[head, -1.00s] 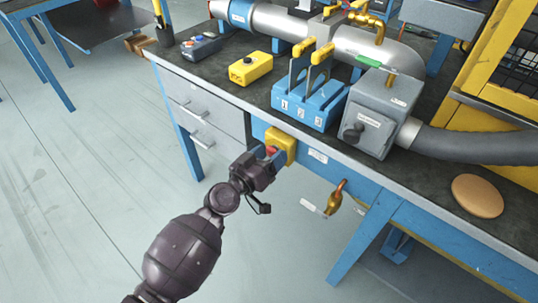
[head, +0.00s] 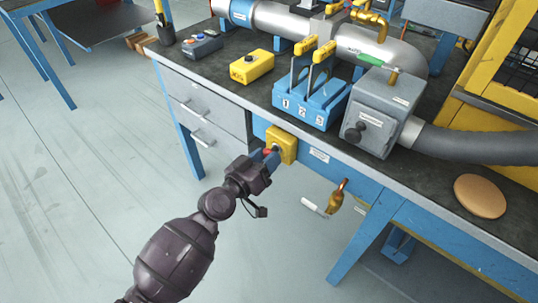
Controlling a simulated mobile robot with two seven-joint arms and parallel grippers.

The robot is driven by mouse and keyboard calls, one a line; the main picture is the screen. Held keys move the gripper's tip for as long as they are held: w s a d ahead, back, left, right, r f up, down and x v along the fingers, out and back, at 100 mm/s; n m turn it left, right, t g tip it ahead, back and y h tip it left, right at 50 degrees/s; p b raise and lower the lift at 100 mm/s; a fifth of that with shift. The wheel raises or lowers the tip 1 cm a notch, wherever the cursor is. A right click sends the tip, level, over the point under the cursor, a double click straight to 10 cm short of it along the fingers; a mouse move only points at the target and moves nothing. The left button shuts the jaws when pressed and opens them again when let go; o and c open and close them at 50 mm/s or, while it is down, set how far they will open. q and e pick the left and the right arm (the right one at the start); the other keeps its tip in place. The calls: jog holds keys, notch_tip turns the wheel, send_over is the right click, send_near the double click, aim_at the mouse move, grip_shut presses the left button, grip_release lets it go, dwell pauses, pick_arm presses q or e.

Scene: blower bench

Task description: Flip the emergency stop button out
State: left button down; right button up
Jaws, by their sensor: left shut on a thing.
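The emergency stop is a yellow box (head: 284,143) on the blue front of the bench, below the worktop edge. Its red button (head: 267,152) faces out toward me, with a short dark stem showing between it and the box. My left gripper (head: 270,158) is shut on the red button, and its blue fingers hide most of it. The gripper body is a little apart from the yellow box. My right gripper is not in view.
Above the box, the worktop holds a blue three-lever unit (head: 310,104), a yellow switch box (head: 252,66) and a grey box with a knob (head: 383,112). A brass padlock (head: 337,197) with a white tag hangs to the right. Open floor lies left.

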pick_arm(q)
jog(key=shift+f, duration=0.1)
jog(key=c, duration=0.7)
grip_release()
jog(key=shift+s+a, duration=0.15)
jog(key=v, duration=1)
jog(key=shift+s+a, duration=0.15)
jog(key=shift+s, duration=0.1)
